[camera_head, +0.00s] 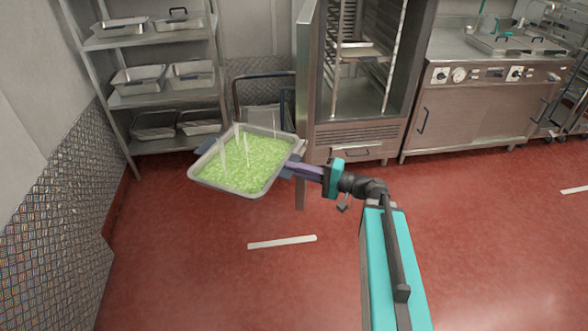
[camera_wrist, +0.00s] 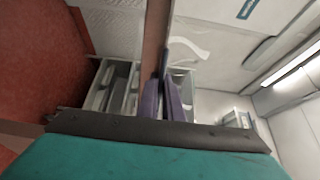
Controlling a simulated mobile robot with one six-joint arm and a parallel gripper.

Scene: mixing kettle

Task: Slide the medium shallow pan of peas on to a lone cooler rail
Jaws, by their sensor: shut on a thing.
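My gripper (camera_head: 297,168) is shut on the near-right side of a shallow metal pan (camera_head: 217,188) filled with green peas (camera_head: 243,164), in the head view. The pan hangs in the air over the red floor, roughly level, with pale wisps above the peas. The cooler (camera_head: 354,135) stands open to the right, with upright rails (camera_head: 392,62) inside and a shallow tray (camera_head: 362,50) on one level. Its open door (camera_head: 307,85) lies between the pan and the interior. The gripper's purple fingers show in the wrist view (camera_wrist: 165,97); I cannot make out the pan clearly there.
A shelf rack (camera_head: 150,99) with several pans stands at the left. A cart with a dark handle (camera_head: 262,77) is behind the pan. A steel counter unit (camera_head: 470,115) stands right of the cooler. The floor (camera_head: 200,260) in front is clear.

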